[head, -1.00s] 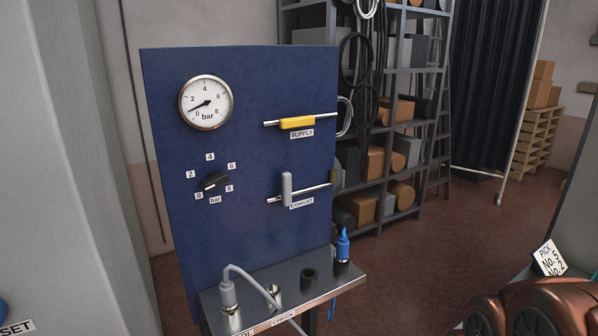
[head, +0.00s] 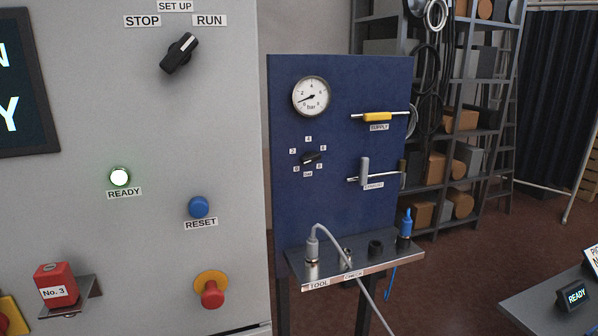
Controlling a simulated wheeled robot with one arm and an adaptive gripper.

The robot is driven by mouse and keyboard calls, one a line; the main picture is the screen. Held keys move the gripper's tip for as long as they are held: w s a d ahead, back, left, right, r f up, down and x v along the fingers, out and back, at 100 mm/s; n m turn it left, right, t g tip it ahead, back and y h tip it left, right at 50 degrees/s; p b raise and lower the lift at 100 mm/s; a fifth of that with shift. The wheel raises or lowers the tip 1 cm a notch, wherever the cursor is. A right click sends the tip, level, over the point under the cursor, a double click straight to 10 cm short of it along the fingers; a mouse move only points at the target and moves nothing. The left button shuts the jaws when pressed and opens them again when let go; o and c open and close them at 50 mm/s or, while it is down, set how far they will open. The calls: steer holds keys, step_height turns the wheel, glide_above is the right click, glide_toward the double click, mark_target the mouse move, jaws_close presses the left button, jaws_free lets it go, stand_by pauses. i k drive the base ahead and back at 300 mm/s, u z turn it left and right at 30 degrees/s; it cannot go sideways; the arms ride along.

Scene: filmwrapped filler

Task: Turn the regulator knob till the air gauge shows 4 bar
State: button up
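The regulator knob (head: 311,158) is a small black knob on the blue panel (head: 340,200), ringed by labels 0, 2, 4, 6, 8 and "bar". It lies slanted, one end up to the right; its pointing end is too small to tell. The round white air gauge (head: 311,97) sits above it. Its needle points left and slightly down, low on the scale, between 0 and 2. The yellow SUPPLY handle (head: 377,117) lies along its pipe. The grey EXHAUST handle (head: 365,171) stands across its pipe. My gripper is not in view.
A grey cabinet at left carries a black selector (head: 179,54), a lit READY lamp (head: 120,176), a blue RESET button (head: 198,207) and a red-yellow button (head: 211,291). A steel shelf (head: 325,267) with hoses juts below the panel.

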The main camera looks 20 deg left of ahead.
mark_target(309, 158)
steer(key=u, duration=1.25)
